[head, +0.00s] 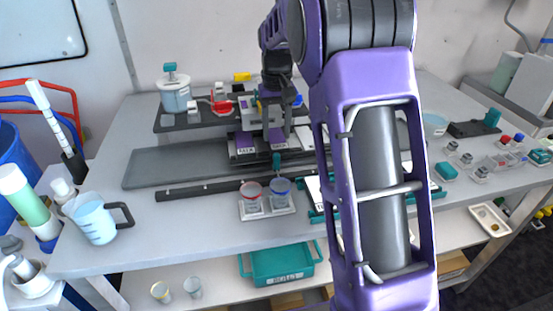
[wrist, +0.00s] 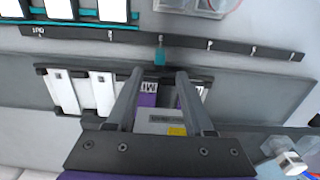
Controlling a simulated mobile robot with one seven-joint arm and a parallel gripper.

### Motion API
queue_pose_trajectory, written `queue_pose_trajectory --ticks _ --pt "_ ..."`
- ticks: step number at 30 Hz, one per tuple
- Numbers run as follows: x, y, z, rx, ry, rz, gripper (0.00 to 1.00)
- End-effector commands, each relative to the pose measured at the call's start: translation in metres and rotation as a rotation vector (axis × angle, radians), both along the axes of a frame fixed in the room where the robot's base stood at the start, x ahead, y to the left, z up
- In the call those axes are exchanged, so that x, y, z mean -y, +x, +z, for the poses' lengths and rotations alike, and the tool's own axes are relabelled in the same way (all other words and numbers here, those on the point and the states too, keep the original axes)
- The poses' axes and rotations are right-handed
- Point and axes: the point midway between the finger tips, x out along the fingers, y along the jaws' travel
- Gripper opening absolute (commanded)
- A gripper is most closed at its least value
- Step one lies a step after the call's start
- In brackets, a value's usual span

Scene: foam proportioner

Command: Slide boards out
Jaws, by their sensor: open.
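Several labelled boards lie side by side in a dark rack on the table. In the head view, two boards with purple tops and white labelled ends show (head: 243,143), partly hidden by my arm. In the wrist view, white boards (wrist: 62,92) sit at the left of the rack, and a purple-and-white board (wrist: 147,88) lies between my fingers. My gripper (wrist: 160,76) is open over the rack, with a finger on each side of that board; it also shows in the head view (head: 277,130). I cannot tell whether the fingers touch it.
A dark rail (head: 205,188) with a teal piece (wrist: 160,56) lies in front of the rack. A measuring jug (head: 93,220) is at the left. The grey strip (head: 165,165) left of the rack is clear.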

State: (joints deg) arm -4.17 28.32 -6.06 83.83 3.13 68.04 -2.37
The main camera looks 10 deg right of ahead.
Motion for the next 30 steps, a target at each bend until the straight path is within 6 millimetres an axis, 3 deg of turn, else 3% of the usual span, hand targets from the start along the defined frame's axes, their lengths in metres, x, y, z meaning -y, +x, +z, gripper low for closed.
queue_pose_trajectory --ticks 1,3,15,30 --pt "0.000 0.000 -0.017 -0.001 0.000 0.000 0.53" --pt "0.000 0.000 -0.027 -0.001 0.000 0.000 0.53" --pt "0.000 0.000 -0.078 0.001 -0.001 0.000 0.53" --pt "0.000 0.000 -0.086 0.001 -0.001 0.000 0.53"
